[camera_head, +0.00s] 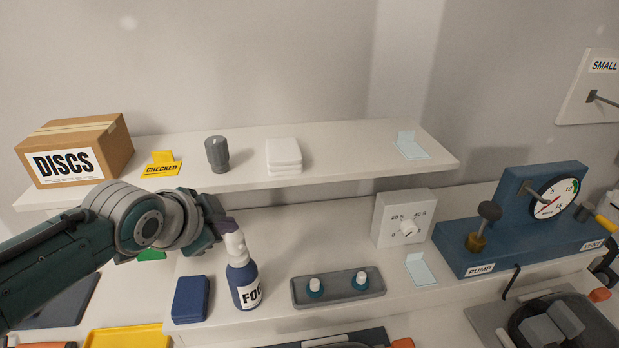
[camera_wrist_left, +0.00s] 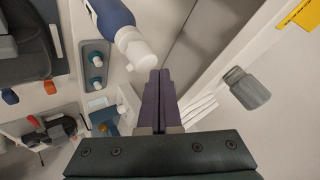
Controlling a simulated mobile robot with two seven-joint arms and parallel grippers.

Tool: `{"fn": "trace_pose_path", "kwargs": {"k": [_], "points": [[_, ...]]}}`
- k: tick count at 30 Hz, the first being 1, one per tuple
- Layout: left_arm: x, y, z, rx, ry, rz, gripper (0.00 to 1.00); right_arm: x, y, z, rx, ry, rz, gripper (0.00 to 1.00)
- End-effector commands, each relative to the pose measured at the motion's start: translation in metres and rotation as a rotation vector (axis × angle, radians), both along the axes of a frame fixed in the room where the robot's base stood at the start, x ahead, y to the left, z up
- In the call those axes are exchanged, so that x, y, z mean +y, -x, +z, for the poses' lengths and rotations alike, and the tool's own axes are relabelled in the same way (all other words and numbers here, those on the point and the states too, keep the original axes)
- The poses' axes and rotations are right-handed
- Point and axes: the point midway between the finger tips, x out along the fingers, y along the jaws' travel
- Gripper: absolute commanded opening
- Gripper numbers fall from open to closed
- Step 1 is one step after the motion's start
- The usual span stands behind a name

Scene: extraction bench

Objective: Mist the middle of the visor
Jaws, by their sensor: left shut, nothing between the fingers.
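The spray bottle (camera_head: 243,282), dark blue with a white head and a label partly reading "FO", stands upright on the bench. Its white head also shows in the left wrist view (camera_wrist_left: 141,56), just beyond my fingertips. My left gripper (camera_head: 227,225) has purple fingers, shut with nothing between them, right at the bottle's head. I cannot tell whether they touch it. The closed fingers also show in the wrist view (camera_wrist_left: 161,76). I cannot identify the visor with certainty. My right gripper is not in view.
A grey tray (camera_head: 338,302) with two white-capped vials lies right of the bottle, and a blue block (camera_head: 190,299) left of it. The shelf (camera_head: 350,160) above holds a DISCS box (camera_head: 75,150) and a grey jar (camera_head: 217,153). A blue pump unit (camera_head: 520,215) stands right.

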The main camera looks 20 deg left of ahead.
Motion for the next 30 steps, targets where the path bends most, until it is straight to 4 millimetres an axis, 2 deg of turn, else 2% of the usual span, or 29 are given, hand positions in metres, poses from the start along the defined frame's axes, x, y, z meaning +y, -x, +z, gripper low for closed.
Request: {"fn": "trace_pose_path", "kwargs": {"k": [30], "points": [[0.0,0.0,-0.01,0.0,0.0,0.0,0.0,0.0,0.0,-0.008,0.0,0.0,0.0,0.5]]}}
